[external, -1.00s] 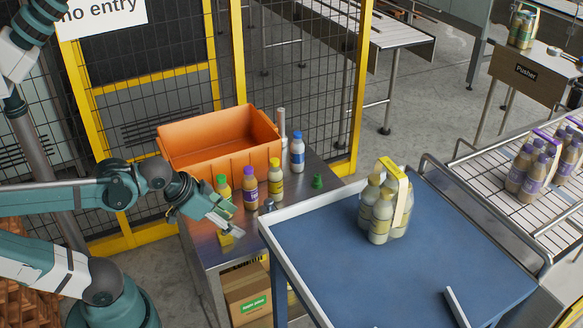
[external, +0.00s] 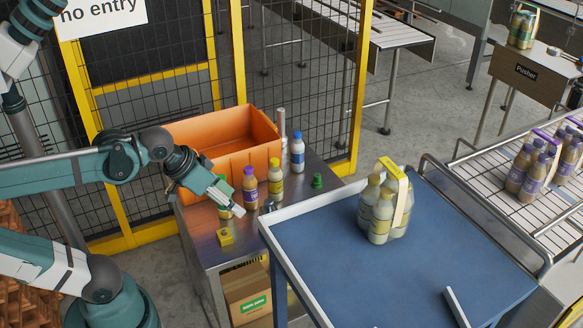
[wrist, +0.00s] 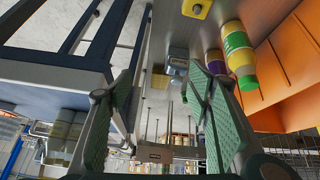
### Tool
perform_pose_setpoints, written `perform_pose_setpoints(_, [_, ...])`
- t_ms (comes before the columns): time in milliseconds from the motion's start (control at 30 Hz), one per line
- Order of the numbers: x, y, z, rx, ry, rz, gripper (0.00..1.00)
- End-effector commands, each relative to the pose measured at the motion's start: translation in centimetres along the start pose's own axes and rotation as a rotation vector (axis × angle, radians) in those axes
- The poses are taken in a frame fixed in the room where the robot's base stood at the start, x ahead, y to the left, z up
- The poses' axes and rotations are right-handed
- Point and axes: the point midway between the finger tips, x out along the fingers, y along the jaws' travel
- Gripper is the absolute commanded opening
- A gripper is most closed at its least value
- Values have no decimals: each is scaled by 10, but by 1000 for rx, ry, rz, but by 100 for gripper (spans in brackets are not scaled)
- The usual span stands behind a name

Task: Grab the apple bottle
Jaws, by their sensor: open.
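Several bottles stand on the metal table beside the orange bin. One is a green-capped bottle (external: 225,213), partly hidden behind my gripper; in the wrist view it shows a yellow-green label (wrist: 238,50). A purple-capped bottle (external: 250,190), a yellow-capped bottle (external: 275,178) and a white bottle with a blue cap (external: 297,153) stand to its right. I cannot read which one is apple. My gripper (external: 237,211) is in front of the green-capped bottle. In the wrist view my gripper (wrist: 163,75) is open, with nothing between its fingers; the green-capped bottle is beyond the right finger.
The orange bin (external: 240,160) stands behind the bottles. A yellow block (external: 225,237) lies near the table's front edge, and a small green item (external: 317,181) at the right. The blue table (external: 430,250) with a white rim is close on the right, bearing a bottle pack (external: 380,220).

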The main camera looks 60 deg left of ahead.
Motion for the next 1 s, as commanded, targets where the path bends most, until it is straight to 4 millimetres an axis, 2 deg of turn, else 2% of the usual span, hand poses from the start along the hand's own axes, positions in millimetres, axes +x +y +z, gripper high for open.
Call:
perform_pose_setpoints(267, [1, -16, -12, -175, -60, -12, 50])
perform_pose_setpoints(1000, [12, -93, -43, -956, -313, -85, 50])
